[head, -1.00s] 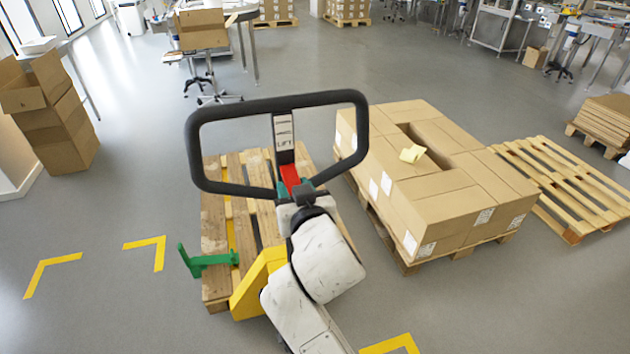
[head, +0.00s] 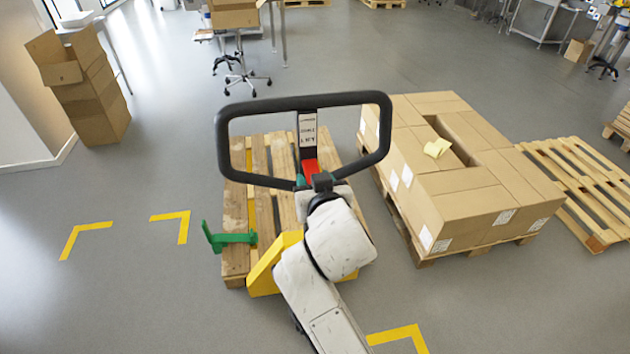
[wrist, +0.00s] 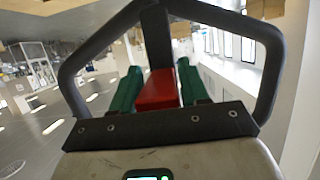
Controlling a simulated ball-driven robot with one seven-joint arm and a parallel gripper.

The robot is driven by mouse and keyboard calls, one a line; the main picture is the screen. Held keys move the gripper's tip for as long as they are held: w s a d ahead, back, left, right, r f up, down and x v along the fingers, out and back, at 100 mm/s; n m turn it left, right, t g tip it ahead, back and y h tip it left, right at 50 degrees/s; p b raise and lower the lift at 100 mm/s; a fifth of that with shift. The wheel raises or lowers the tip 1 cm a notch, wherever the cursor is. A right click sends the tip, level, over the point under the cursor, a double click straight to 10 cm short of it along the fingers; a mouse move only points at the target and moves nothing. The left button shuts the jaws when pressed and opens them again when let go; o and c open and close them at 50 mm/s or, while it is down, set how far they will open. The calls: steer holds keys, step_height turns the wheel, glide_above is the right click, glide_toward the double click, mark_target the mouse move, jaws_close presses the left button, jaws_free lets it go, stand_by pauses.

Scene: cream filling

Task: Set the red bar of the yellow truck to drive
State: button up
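The truck's red bar (head: 311,171) sits under the white-labelled centre stem of the black loop handle (head: 226,150). It also shows as a red block in the wrist view (wrist: 158,92). My gripper (head: 316,183) is at the red bar, inside the lower part of the loop. In the wrist view, its two green fingers flank the red bar closely, one on each side. I cannot tell whether they press on it. The yellow truck (head: 270,268) stands with its forks under a wooden pallet (head: 237,190). My arm hides part of the truck.
A pallet (head: 430,255) loaded with cardboard boxes (head: 465,205) stands close on the right, with an empty pallet (head: 585,190) beyond it. A green bracket (head: 228,237) stands at the left pallet's edge. Stacked cartons (head: 90,95) stand far left. The floor on the left is clear, with yellow corner marks (head: 180,220).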

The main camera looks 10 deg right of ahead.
steer(key=shift+o, duration=1.2)
steer(key=shift+s, duration=0.1)
steer(key=b+v, duration=0.1)
steer(key=v, duration=0.9)
steer(key=shift+s, duration=0.3)
